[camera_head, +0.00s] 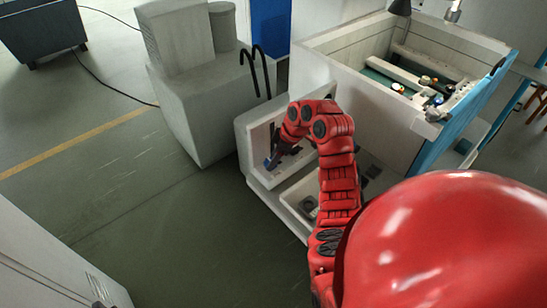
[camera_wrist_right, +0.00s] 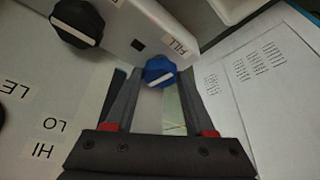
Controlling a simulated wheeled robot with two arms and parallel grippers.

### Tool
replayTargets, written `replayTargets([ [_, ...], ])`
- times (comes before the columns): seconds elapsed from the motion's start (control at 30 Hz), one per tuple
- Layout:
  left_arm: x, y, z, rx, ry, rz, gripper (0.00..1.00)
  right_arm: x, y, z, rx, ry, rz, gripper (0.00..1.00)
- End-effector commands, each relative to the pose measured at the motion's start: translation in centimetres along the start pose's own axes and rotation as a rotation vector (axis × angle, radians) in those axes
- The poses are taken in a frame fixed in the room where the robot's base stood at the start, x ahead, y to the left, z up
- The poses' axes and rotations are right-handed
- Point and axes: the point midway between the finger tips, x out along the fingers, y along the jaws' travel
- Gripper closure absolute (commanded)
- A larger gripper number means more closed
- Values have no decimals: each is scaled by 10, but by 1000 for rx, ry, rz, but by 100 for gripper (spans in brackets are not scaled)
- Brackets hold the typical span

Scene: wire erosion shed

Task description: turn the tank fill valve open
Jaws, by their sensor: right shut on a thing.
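The tank fill valve (camera_wrist_right: 160,70) is a blue round knob with a white pointer bar, beside a "FILL" label (camera_wrist_right: 181,47) in the right wrist view. Its pointer lies slightly aslant, rising to the right in that view. My right gripper (camera_wrist_right: 158,82) is shut on the knob, with one dark finger on each side of it. In the head view my red right arm reaches down to the open recess of the white machine, and the right gripper (camera_head: 280,154) is inside it. The arm partly hides the recess. My left gripper is not in view.
A black knob (camera_wrist_right: 77,22) with a white pointer is at the upper left of the wrist view, near "HI" and "LO" labels. An open white tank (camera_head: 340,62) stands behind the arm. A grey cabinet (camera_head: 200,108) is left of the recess.

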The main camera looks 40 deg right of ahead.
Motion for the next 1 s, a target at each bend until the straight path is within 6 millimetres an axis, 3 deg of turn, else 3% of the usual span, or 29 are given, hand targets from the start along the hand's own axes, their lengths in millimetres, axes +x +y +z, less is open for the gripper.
replayTargets([
  [0.33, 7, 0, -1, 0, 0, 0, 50, -1, 2, -2, -139, 2, -56, 100],
  [0.9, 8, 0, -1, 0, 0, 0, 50, 0, 2, -1, -167, 1, -68, 100],
  [0.93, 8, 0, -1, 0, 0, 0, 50, 0, 2, -1, -167, 1, -69, 42],
  [1.0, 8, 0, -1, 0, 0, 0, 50, 0, 2, -1, -166, 0, -69, 33],
])
